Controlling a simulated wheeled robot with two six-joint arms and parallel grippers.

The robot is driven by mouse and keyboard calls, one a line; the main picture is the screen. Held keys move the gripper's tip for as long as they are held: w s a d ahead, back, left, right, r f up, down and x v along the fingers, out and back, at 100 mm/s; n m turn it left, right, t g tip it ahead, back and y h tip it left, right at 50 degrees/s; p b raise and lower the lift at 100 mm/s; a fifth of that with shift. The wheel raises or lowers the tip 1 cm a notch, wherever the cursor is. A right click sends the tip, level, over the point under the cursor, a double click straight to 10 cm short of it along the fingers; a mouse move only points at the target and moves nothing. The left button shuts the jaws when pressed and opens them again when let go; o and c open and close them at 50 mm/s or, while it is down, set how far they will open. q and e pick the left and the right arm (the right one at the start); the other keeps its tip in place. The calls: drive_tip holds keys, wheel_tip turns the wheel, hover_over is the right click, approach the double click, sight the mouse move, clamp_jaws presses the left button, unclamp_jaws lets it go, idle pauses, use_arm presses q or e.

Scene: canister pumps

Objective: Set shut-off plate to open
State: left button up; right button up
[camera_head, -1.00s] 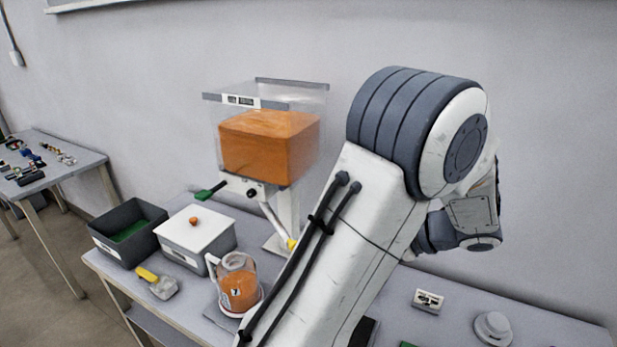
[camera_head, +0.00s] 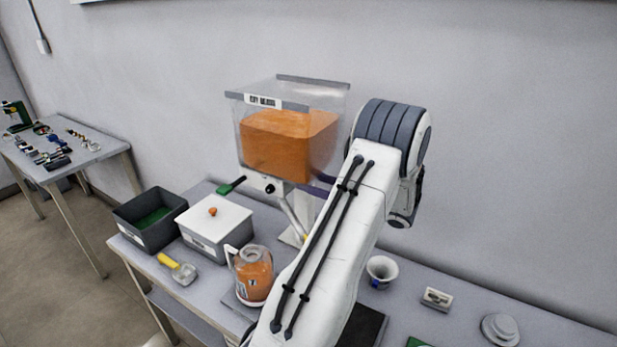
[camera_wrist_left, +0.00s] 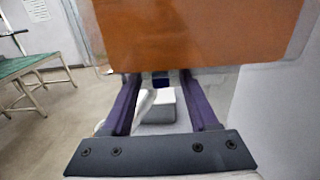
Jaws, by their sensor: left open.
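The hopper (camera_head: 288,140) is a clear box of orange material on a stand. A green handle (camera_head: 231,185), which looks like the shut-off plate's grip, sticks out left beneath it. My left gripper (camera_head: 314,188) is at the hopper's lower right, mostly hidden by my arm; a purple finger shows. In the left wrist view, my left gripper (camera_wrist_left: 160,84) is open, fingers spread under the orange hopper body (camera_wrist_left: 195,35). A small dark part shows between the fingertips; I cannot tell what it is. No contact is visible. My right gripper is not in view.
A jug of orange material (camera_head: 252,275), a white-lidded bin (camera_head: 215,228), a dark bin (camera_head: 150,228) and a yellow-handled scoop (camera_head: 178,268) stand on the left of the bench. A small white cup (camera_head: 382,270) and a round grey piece (camera_head: 500,330) are on the right.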

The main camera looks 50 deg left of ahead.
use_arm(q)
drive_tip(key=shift+s+a, duration=0.2)
drive_tip(key=shift+a, duration=0.3)
clamp_jaws()
idle(1.2)
